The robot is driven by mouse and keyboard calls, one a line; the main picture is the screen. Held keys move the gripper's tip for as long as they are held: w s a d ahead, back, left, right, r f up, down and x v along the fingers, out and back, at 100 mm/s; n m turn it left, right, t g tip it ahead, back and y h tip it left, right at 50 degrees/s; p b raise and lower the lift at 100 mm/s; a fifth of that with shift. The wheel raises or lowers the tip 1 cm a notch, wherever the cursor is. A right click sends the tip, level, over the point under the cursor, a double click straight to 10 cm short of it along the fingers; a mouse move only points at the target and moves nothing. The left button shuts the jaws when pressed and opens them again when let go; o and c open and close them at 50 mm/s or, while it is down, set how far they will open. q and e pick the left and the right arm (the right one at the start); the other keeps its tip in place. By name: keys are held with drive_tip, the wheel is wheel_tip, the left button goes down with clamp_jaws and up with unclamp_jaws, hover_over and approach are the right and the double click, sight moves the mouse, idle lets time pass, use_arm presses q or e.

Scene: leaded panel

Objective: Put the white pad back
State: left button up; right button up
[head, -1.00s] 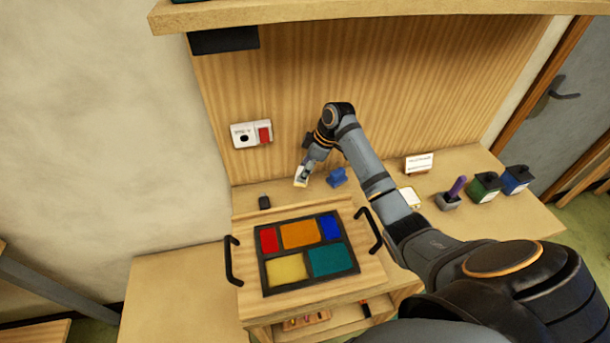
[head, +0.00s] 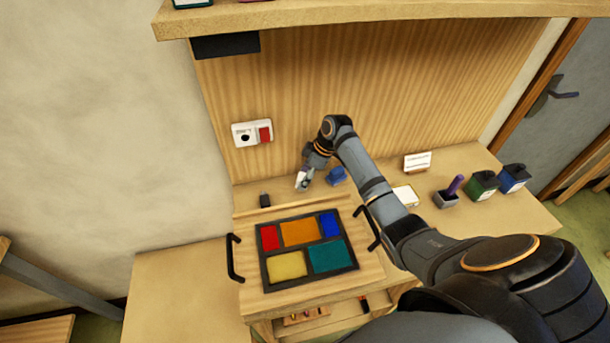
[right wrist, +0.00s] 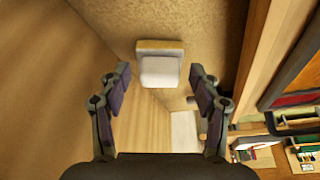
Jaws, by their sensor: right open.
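The white pad (right wrist: 160,70) shows in the right wrist view as a pale block with a tan wooden back. It lies just beyond and between the fingertips of my right gripper (right wrist: 158,82). The fingers are spread apart with a gap on each side, and neither touches it. In the head view my right gripper (head: 303,181) is above the back left of the bench, left of a blue block (head: 336,176). A small whitish patch shows at its tips there, too small to make out clearly. My left gripper is in neither view.
The dark-framed colored panel (head: 305,248) lies in front, between two black handles. A small dark object (head: 264,200) is left of the gripper. A white flat piece (head: 405,196), a holder with a purple stick (head: 449,195), and green (head: 482,185) and blue containers (head: 513,178) stand right.

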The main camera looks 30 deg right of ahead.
drive_tip(key=b+v, duration=0.3)
drive_tip(key=v, duration=0.9)
drive_tip(key=shift+r, duration=0.2)
